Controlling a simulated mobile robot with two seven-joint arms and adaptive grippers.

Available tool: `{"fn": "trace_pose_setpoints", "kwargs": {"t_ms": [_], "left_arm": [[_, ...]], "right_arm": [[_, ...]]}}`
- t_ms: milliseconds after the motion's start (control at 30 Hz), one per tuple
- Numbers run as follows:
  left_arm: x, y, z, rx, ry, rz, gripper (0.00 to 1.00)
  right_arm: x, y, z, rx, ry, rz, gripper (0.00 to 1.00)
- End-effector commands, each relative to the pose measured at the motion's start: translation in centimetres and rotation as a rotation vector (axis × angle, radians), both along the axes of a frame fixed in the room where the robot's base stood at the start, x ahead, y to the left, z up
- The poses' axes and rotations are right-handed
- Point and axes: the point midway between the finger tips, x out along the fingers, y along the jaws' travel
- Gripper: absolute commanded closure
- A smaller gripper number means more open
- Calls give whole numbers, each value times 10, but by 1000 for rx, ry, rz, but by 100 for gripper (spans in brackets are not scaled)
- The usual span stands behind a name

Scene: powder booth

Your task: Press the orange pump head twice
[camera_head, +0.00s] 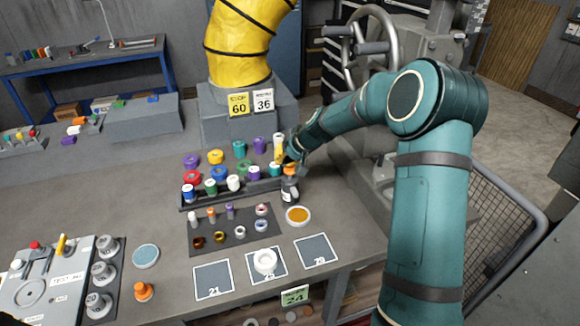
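A small dark bottle (289,192) with a pale label stands upright at the right end of the black rack. An orange part (290,170), which looks like the pump head, shows on its top. My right gripper (284,159) is right at and just above this orange part. It is small and partly hidden by my teal arm, so I cannot tell whether it touches the orange part or whether its fingers are open or shut.
A black rack (186,207) with several coloured jars is left of the bottle. A dark mat (204,228) with small parts and a dish of orange powder (298,215) lie in front. An orange-topped knob (144,291) stands front left. A yellow hose (240,45) rises behind.

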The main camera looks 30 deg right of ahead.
Motion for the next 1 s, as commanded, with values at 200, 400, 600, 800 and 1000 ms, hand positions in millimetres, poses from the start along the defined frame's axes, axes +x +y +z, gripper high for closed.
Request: {"fn": "trace_pose_setpoints", "kwargs": {"t_ms": [200, 400, 600, 800, 1000], "left_arm": [[0, 0, 3, 0, 0, 0, 53], [0, 0, 3, 0, 0, 0, 53], [0, 0, 10, 0, 0, 0, 53], [0, 0, 22, 0, 0, 0, 53], [0, 0, 33, 0, 0, 0, 53]], "right_arm": [[0, 0, 5, -1, -1, 0, 100], [0, 0, 6, -1, -2, 0, 100], [1, 0, 17, -1, -3, 0, 100], [1, 0, 36, -2, -4, 0, 100], [1, 0, 53, -1, -3, 0, 100]]}}
